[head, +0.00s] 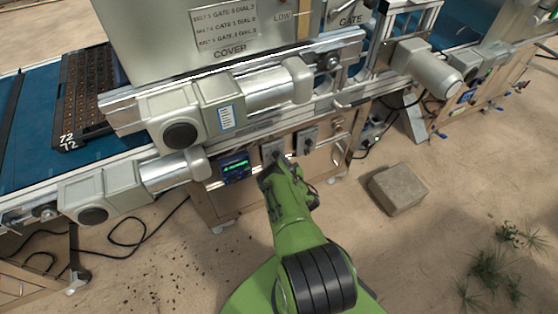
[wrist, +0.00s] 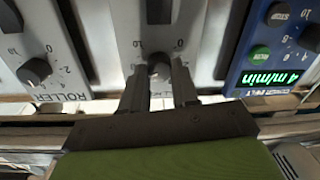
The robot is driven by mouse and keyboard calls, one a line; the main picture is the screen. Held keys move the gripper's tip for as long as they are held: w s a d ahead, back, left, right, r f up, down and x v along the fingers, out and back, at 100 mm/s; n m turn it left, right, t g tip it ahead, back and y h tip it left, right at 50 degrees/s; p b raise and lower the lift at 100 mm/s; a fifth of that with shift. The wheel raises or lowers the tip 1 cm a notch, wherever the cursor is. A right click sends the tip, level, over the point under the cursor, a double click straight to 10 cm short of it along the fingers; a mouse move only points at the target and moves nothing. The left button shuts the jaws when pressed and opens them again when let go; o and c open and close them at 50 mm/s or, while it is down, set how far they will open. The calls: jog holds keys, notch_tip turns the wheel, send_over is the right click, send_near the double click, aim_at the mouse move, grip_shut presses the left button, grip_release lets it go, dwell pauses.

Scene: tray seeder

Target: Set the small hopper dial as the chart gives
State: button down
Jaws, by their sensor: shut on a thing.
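My gripper (wrist: 159,88) is upside down to the lettering in the wrist view, with its two fingers shut on a small dark dial knob (wrist: 158,67) on the middle grey panel (wrist: 120,30). The fingers hide part of that knob and its label, so I cannot read its setting. In the head view my gripper (head: 272,166) is at the grey dial plates below the machine, which it partly covers. The chart (head: 228,26) is a plate with several lines of gate and dial figures above the word COVER; its small print is hard to read.
A second grey panel with a black knob (wrist: 35,71), marked ROLLER, is at the left in the wrist view. A blue control box (wrist: 275,60) reading 4 m/min is at the right. In the head view a stone block (head: 397,188) lies on the sandy ground.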

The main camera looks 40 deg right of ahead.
jog(key=shift+s+f+m+p, duration=0.1)
jog(key=shift+m+p, duration=0.1)
jog(key=shift+m, duration=1.75)
jog(key=shift+f+m+p, duration=0.1)
jog(key=shift+m+p, duration=0.1)
jog(key=shift+m, duration=1.75)
jog(key=c, duration=0.8)
grip_release()
jog(key=shift+c, duration=0.2)
